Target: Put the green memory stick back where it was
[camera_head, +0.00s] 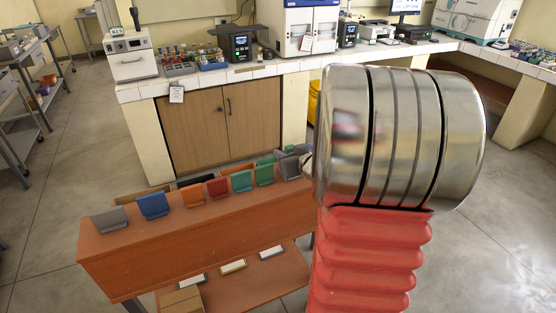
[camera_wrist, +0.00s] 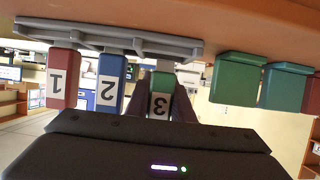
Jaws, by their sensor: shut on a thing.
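In the wrist view, which looks upside down, a green memory stick labelled 3 (camera_wrist: 162,80) is between the dark fingers of my gripper (camera_wrist: 164,104). The gripper is shut on it. The stick is in line with a grey rack (camera_wrist: 60,36) and its end meets the rack's right part; I cannot tell whether it is fully seated. A red stick labelled 1 (camera_wrist: 64,66) and a blue stick labelled 2 (camera_wrist: 112,68) are in the same rack, to the left. In the head view my gripper and the green stick are hidden behind my arm.
The rack is on a brown shelf unit (camera_head: 190,238). Green holders (camera_wrist: 237,80) (camera_wrist: 285,86) stand close to the right of the rack in the wrist view. The head view shows a row with grey (camera_head: 109,220), blue (camera_head: 153,206), orange (camera_head: 191,197) and red (camera_head: 218,188) holders.

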